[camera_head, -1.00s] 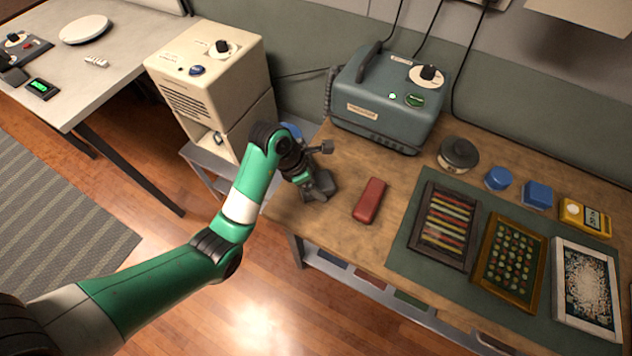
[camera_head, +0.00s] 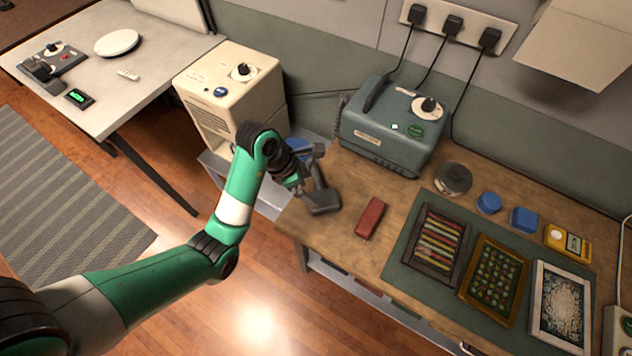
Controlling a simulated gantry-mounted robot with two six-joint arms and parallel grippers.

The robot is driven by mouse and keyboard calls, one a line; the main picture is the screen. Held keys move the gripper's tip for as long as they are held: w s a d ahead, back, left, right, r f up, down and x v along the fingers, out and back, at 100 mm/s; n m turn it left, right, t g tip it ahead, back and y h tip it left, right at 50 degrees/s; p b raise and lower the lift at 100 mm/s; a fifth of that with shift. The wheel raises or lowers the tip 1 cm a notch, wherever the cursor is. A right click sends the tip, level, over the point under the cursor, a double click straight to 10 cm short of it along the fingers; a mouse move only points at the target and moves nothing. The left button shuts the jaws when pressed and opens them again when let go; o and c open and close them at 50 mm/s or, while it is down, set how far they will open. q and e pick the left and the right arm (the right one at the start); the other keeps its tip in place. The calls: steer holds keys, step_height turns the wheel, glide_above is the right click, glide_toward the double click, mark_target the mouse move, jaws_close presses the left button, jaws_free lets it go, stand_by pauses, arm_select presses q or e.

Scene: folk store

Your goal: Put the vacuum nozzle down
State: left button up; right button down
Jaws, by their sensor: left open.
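The vacuum nozzle (camera_head: 325,204) is a dark grey piece at the left end of the wooden bench (camera_head: 355,248), left of a red case. Its foot appears to rest on the bench top, and its neck rises toward my left gripper. My left gripper (camera_head: 311,170) is open, close beside the nozzle's upper part. One finger stands out at the top; the other is hard to separate from the dark nozzle. I cannot tell whether they touch. The blue-grey vacuum unit (camera_head: 392,135) stands behind, with a ribbed hose at its left side. My right gripper is out of view.
The red case (camera_head: 369,217) lies just right of the nozzle. Framed displays on a green mat (camera_head: 407,258), a round dark tin (camera_head: 453,180) and blue containers fill the right side. A cream appliance (camera_head: 230,95) stands left of the bench. The bench's front edge is close.

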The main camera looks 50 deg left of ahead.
arm_select(q)
steer(key=shift+s+a+r+p, duration=0.1)
steer(key=shift+s+r+p, duration=0.2)
steer(key=shift+r, duration=0.35)
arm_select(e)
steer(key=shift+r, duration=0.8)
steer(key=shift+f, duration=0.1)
